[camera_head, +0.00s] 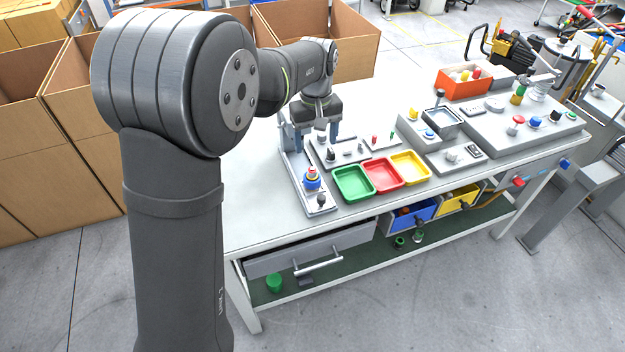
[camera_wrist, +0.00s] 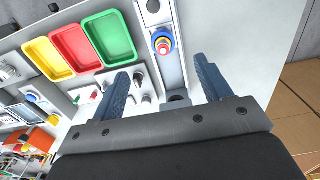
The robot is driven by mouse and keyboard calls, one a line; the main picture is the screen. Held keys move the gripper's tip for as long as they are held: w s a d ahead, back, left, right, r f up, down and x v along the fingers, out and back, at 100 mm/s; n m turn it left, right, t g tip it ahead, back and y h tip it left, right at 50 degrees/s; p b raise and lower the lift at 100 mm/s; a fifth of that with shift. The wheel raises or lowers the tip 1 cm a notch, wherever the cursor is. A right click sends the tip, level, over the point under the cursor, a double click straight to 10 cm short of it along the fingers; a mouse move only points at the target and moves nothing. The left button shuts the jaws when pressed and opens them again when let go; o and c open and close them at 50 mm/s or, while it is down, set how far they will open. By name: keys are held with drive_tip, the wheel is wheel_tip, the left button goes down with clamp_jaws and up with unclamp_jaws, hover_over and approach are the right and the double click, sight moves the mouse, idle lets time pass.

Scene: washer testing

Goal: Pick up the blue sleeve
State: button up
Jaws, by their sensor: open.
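A blue ring-shaped piece (camera_head: 312,184) with a red top stands on the near end of a long grey strip panel at the left of the bench; I take it for the blue sleeve. It also shows in the wrist view (camera_wrist: 163,47), beyond the fingertips, with yellow and red parts at its middle. My gripper (camera_head: 309,138) is open over the far part of that panel, apart from the blue piece. In the wrist view my gripper (camera_wrist: 160,75) has its two blue-grey fingers spread wide with nothing between them.
Green (camera_head: 353,184), red (camera_head: 383,175) and yellow (camera_head: 411,167) trays sit right of the strip panel. Small parts on a grey plate (camera_head: 340,152) stand close beside my gripper. An orange bin (camera_head: 463,84) is at the back. Bare bench top (camera_head: 255,205) lies at left.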

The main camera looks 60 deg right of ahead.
drive_tip(key=m+h, duration=0.4)
drive_tip(key=m, duration=0.7)
approach(310, 174)
drive_tip(key=shift+g, duration=0.4)
drive_tip(key=x, duration=0.4)
drive_tip(key=w+x, duration=0.1)
drive_tip(key=x, duration=0.1)
drive_tip(key=shift+d, duration=0.3)
drive_tip(key=x, duration=0.3)
drive_tip(key=shift+s+a+f, duration=0.15)
drive_tip(key=shift+f, duration=0.3)
drive_tip(key=shift+d+f, duration=0.3)
drive_tip(key=shift+f, duration=0.35)
drive_tip(key=shift+h, duration=0.3)
drive_tip(key=c, duration=1.1)
